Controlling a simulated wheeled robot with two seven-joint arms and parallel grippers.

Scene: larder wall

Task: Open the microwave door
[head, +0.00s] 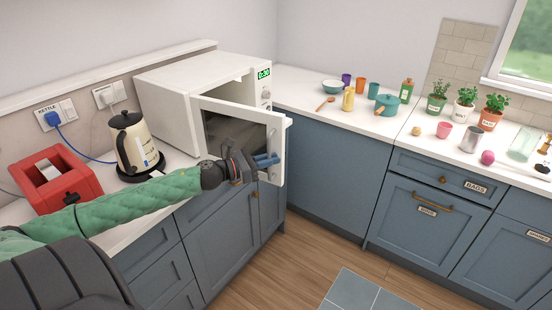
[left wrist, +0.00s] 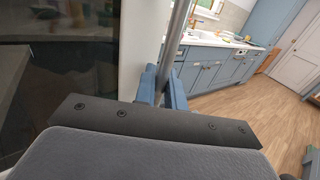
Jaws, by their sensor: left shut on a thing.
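The white microwave (head: 190,88) stands on the left counter, with a lit green display (head: 264,73). Its door (head: 240,110) is partly open, swung out toward me, and a dark gap shows behind it. My left gripper (head: 266,161) is at the door's free edge, with its blue fingers shut on the door handle. In the left wrist view the handle (left wrist: 176,40) is a grey metal bar running up between the blue fingers (left wrist: 163,88). The white door edge (left wrist: 136,50) is just left of it. My right gripper is not in view.
A cream kettle (head: 136,145) and a red toaster (head: 58,178) stand on the counter left of the microwave. A teal pot (head: 387,106), cups and plants line the right counter.

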